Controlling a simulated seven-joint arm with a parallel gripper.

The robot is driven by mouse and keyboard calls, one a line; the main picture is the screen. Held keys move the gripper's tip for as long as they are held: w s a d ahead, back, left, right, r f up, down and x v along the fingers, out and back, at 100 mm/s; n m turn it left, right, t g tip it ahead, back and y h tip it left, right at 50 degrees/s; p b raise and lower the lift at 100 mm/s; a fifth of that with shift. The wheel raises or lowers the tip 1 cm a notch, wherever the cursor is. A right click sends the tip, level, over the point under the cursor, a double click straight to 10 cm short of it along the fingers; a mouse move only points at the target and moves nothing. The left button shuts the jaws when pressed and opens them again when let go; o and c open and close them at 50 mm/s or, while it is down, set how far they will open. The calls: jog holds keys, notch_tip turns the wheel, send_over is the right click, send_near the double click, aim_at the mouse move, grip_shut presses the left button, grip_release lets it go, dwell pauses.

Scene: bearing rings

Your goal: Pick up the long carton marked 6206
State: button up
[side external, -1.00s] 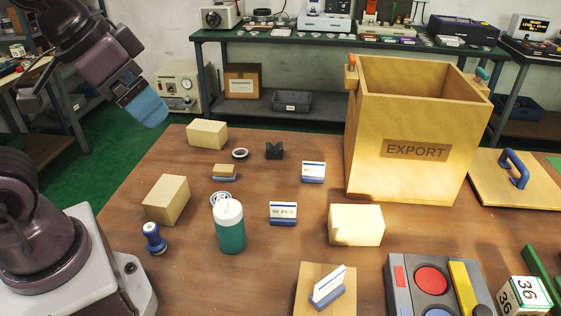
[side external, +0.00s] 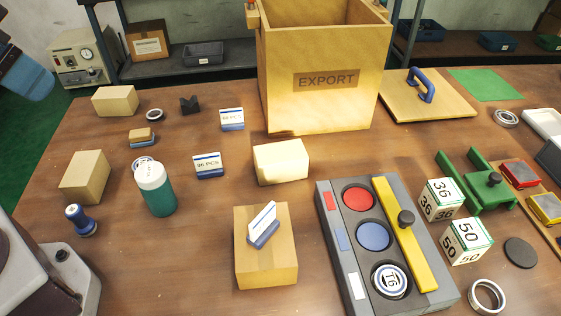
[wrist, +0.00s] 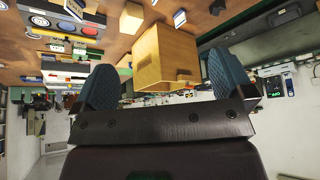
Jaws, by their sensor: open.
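Several plain tan cartons are on the table, and no 6206 marking is readable on any of them, so I cannot tell which is the long one. One carton (side external: 115,101) is at the back left, one (side external: 85,177) at the left, and a pale one (side external: 281,162) in front of the EXPORT box. A larger carton (side external: 266,262) at the front has a blue-based sign on top. My gripper (wrist: 161,65) is open and empty in the wrist view. In the side view its blue finger (side external: 25,77) is partly cut off at the upper left, apart from the cartons.
The tall EXPORT box (side external: 325,95) stands open at the back. A green bottle with a white lid (side external: 156,190), a blue-handled stamp (side external: 80,220) and small signs (side external: 208,165) stand among the cartons. A grey panel (side external: 340,245) with coloured discs lies right of centre.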

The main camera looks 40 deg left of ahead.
jog(key=n+t+h, duration=0.5)
jog(key=n+h, duration=0.4)
jog(key=n, duration=1.9)
send_over(277, 152)
jog(key=s+a, duration=0.8)
jog(key=s, duration=0.2)
notch_tip(277, 152, down, 26)
jog(key=x, duration=1.3)
jog(key=shift+a+f, duration=0.15)
jog(key=shift+a, duration=0.05)
jog(key=c, duration=1.3)
jog(key=shift+w, duration=0.1)
jog(key=shift+c, duration=0.9)
jog(key=shift+r, duration=0.2)
